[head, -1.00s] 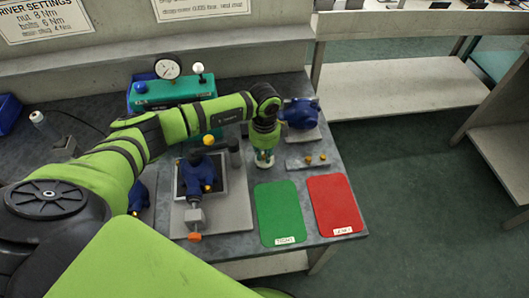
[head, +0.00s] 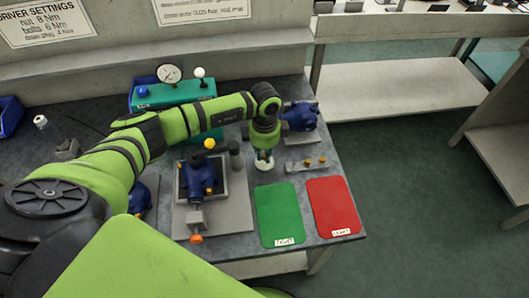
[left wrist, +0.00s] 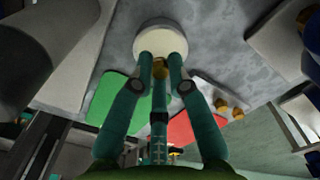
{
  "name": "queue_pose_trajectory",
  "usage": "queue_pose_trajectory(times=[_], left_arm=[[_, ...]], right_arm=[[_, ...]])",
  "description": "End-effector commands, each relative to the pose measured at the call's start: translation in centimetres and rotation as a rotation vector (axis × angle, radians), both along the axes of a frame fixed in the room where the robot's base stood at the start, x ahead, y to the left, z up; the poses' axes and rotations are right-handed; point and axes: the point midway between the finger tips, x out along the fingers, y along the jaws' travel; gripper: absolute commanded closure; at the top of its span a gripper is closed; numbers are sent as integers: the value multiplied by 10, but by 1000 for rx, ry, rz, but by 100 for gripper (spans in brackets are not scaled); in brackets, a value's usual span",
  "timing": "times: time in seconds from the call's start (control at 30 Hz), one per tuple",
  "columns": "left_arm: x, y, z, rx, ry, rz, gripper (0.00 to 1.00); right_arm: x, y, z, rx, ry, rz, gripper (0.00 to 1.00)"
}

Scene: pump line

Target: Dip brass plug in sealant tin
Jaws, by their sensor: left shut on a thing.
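My left gripper (head: 264,156) reaches down to the white round sealant tin (head: 264,163) on the bench. In the left wrist view, the fingers of my left gripper (left wrist: 162,82) are shut on a small brass plug (left wrist: 160,70). The plug's tip points toward the pale tin (left wrist: 160,38) and overlaps its near edge in the picture. I cannot tell whether the plug touches the sealant. In the head view the gripper hides the plug and part of the tin. My right gripper is not in view.
Two brass plugs (head: 308,161) stand on a small grey plate right of the tin. A blue pump (head: 299,115) stands behind it. A blue pump body (head: 198,176) sits in a fixture to the left. Green (head: 279,214) and red (head: 332,206) mats lie in front.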

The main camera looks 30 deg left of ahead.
Motion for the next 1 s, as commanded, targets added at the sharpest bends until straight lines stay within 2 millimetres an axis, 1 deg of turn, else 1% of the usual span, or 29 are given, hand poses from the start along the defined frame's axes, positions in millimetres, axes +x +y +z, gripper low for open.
queue_pose_trajectory(times=[0.03,0.6,1.0], left_arm=[[0,0,9,0,-1,0,100],[1,0,53,0,-2,1,100],[1,0,53,0,-2,1,100]], right_arm=[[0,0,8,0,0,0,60],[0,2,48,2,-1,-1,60],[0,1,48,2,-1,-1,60]])
